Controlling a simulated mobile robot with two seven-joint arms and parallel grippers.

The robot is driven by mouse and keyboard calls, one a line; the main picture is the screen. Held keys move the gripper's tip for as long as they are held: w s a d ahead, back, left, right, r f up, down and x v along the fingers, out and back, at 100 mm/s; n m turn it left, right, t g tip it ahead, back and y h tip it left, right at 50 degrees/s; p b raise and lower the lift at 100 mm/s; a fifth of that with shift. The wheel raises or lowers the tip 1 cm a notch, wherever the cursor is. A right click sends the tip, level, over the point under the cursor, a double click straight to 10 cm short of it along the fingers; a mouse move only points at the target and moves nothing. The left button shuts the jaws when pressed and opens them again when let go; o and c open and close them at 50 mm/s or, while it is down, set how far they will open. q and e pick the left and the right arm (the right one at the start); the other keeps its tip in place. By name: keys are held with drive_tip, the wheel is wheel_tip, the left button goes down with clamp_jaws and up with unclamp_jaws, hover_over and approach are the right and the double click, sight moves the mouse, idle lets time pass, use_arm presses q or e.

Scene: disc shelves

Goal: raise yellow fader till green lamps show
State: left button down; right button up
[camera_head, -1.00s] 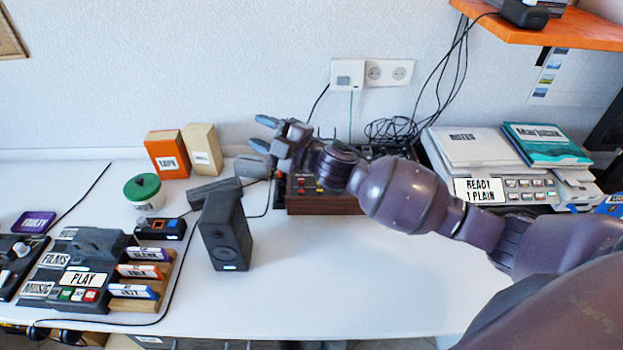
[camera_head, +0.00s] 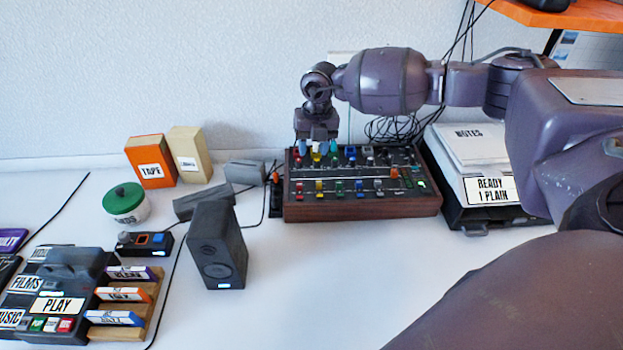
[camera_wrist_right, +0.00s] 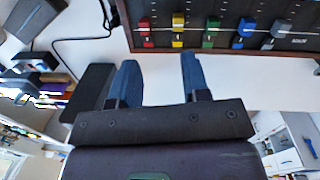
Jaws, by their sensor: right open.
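The mixer (camera_head: 360,211) is a dark panel in a wooden case against the wall. Its yellow fader (camera_head: 319,188) is second from left in the front row, between red and green ones. The yellow fader (camera_wrist_right: 178,30) also shows in the right wrist view, beyond the fingers. My right gripper (camera_head: 317,148) points down over the mixer's back left part, open and empty. In the right wrist view its two blue fingers (camera_wrist_right: 158,62) are apart and short of the fader row. Small green spots show on the mixer's right side; I cannot tell whether they are lit lamps. My left gripper is out of view.
A dark speaker (camera_head: 220,246) stands left of the mixer. Tape boxes (camera_head: 151,162), a green-lidded pot (camera_head: 126,204) and a player deck (camera_head: 48,290) are farther left. A printer (camera_head: 474,205) stands right. Cables lie behind the mixer.

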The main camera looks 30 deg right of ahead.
sight(319, 182)
drive_tip(key=shift+m+g+h, duration=0.3)
drive_tip(key=shift+m+h, duration=0.1)
drive_tip(key=shift+m, duration=0.3)
drive_tip(key=f, duration=0.3)
drive_tip(key=s+f+b, duration=0.1)
drive_tip(key=f, duration=0.2)
drive_tip(key=d+f, duration=0.1)
drive_tip(key=f, duration=0.3)
drive_tip(key=shift+s+b, duration=0.15)
drive_tip(key=shift+b, duration=0.2)
drive_tip(key=shift+f, duration=0.5)
clamp_jaws()
